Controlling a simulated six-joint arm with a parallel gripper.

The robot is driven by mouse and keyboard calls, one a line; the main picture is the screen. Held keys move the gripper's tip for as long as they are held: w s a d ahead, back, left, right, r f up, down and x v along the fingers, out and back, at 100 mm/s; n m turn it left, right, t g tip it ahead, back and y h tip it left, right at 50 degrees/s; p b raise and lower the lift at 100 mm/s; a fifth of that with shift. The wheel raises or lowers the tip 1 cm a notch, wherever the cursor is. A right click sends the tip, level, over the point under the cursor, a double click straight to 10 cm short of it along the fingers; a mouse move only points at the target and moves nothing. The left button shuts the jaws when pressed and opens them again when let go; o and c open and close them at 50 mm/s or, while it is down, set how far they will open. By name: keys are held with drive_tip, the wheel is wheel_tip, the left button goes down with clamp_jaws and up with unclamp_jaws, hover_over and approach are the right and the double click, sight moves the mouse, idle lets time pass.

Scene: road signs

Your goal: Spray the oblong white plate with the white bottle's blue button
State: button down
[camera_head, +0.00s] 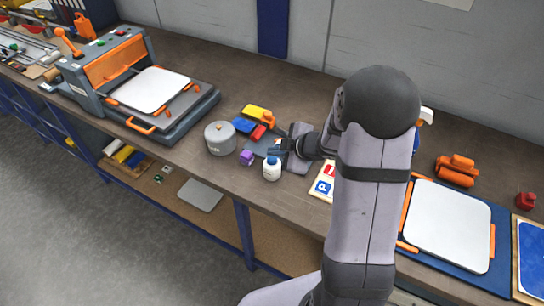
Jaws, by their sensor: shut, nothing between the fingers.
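A small white bottle (272,171) with a blue top stands upright near the front edge of the workbench. My gripper (274,148) is shut and empty, just behind and above the bottle's top in the picture; I cannot tell if they touch. One white plate (448,225) with rounded corners lies on a blue board at the right. Another white plate (154,90) lies on the grey and orange press at the left. Part of a white object (426,116) with orange and blue parts shows behind my arm, mostly hidden.
A grey round pot (220,138) and a purple block (247,157) stand left of the bottle. Yellow, blue and red pieces (256,113) lie behind. Sign plates (323,185) lie right of the bottle, partly behind my arm. An orange tool (456,171) lies at right.

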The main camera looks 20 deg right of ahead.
wheel_tip(320, 180, up, 6)
drive_tip(key=p, duration=0.6)
drive_tip(key=shift+p, duration=0.3)
idle(2.5)
drive_tip(key=b, duration=0.7)
hover_over(275, 161)
wheel_tip(275, 161, down, 5)
drive_tip(key=shift+r, duration=0.2)
drive_tip(key=shift+f+b, duration=0.65)
drive_tip(key=shift+f, duration=0.1)
drive_tip(key=shift+f, duration=0.1)
idle(1.7)
drive_tip(key=shift+f, duration=0.35)
